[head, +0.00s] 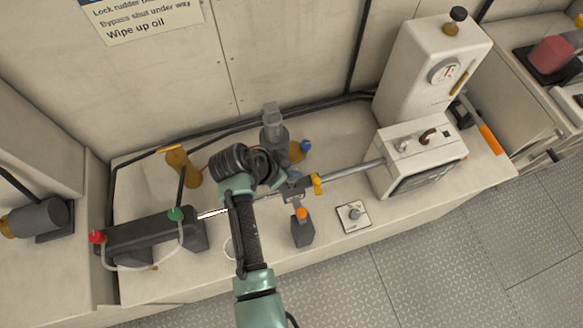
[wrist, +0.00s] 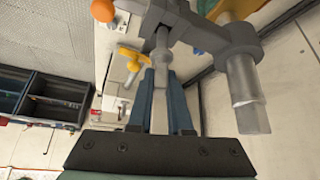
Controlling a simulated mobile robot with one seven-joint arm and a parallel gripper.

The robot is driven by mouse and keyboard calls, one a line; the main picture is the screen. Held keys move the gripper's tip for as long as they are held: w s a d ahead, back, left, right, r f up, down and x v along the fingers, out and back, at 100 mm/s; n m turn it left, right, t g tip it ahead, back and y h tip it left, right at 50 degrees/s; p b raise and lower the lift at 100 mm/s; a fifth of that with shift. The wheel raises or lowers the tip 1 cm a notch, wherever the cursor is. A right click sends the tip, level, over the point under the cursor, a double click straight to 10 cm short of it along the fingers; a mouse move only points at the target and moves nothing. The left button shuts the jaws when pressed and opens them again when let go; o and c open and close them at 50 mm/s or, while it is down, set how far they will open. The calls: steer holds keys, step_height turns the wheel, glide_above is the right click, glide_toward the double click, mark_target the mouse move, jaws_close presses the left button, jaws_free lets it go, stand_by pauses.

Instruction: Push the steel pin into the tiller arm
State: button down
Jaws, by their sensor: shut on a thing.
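The tiller arm (head: 290,191) is a dark grey lever beside an upright grey post (head: 271,120). In the wrist view the tiller arm (wrist: 183,18) fills the top, with a round pale shaft (wrist: 246,95) hanging at right. My gripper (wrist: 162,78) is shut, its blue fingers on either side of the slim steel pin (wrist: 162,44). The pin's far end meets the tiller arm's fork; I cannot tell how deep it sits. In the head view my gripper (head: 280,183) is close by the tiller arm, and my wrist hides the pin.
A rod with a yellow fitting (head: 317,184) runs right to a white unit (head: 420,155). A black cylinder (head: 150,238) with red and green caps lies left. An orange-knobbed block (head: 301,232) stands in front, beside a switch plate (head: 353,216). Some bench top is clear at back left.

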steer(key=shift+f+b, duration=1.85)
steer(key=shift+f, duration=0.25)
stand_by(0.6)
steer(key=c, duration=0.8)
jaws_free()
steer(key=shift+o, duration=0.2)
steer(key=b+v, duration=0.2)
steer(key=v, duration=1.1)
